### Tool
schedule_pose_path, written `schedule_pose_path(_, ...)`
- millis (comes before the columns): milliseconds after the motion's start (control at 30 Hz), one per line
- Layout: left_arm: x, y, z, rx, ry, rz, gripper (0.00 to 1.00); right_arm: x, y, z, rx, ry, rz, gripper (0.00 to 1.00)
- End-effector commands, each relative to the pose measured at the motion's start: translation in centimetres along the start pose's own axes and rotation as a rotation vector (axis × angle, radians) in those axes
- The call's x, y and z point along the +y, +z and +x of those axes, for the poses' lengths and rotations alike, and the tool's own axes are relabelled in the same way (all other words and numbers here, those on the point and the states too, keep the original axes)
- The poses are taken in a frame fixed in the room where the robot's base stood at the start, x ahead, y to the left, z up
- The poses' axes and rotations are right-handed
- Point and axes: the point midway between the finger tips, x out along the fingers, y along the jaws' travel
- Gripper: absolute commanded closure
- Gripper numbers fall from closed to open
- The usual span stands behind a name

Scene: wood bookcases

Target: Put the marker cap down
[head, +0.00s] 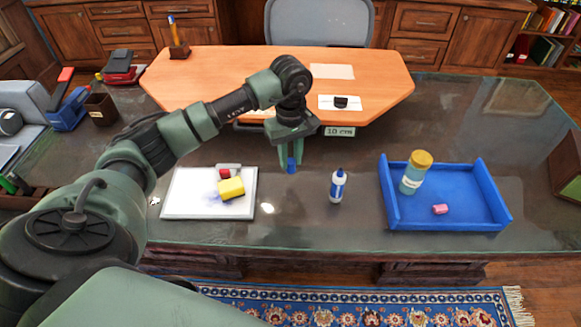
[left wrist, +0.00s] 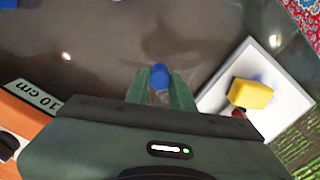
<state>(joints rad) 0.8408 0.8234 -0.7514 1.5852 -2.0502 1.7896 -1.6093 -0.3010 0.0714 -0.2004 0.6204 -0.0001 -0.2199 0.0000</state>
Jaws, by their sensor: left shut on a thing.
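The marker cap (head: 291,165) is a small blue piece between the fingertips of my left gripper (head: 291,158). In the left wrist view the blue cap (left wrist: 160,76) sits at the ends of the two green fingers (left wrist: 161,88), which are shut on it. The gripper points down over the dark glass desk top, between the whiteboard and the white bottle. I cannot tell exactly how far the cap is above the desk. My right gripper is not in view.
A whiteboard (head: 180,205) with a yellow sponge (head: 231,188) lies to the left. A white bottle (head: 338,187) stands to the right, then a blue tray (head: 450,222) holding a jar (head: 414,172) and a pink eraser (head: 440,209). Bare desk (head: 300,225) lies in front.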

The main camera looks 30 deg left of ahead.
Motion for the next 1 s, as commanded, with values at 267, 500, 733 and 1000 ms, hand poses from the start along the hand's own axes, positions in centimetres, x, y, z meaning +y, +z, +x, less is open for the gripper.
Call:
schedule_pose_path(267, -0.1, 0.1, 3.1, -0.003, -0.003, 0.0, 1.0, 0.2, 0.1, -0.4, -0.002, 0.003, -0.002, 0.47)
schedule_pose_path(500, 0.0, 0.0, 4.5, 0.001, 0.0, 0.001, 1.0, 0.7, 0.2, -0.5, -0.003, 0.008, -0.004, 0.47)
schedule_pose_path(733, 0.0, 0.0, 4.9, 0.001, 0.0, 0.001, 1.0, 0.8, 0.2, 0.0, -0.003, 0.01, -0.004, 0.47)
schedule_pose_path(1000, 0.0, 0.0, 4.7, 0.0, 0.0, 0.001, 0.55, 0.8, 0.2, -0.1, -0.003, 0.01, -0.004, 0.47)
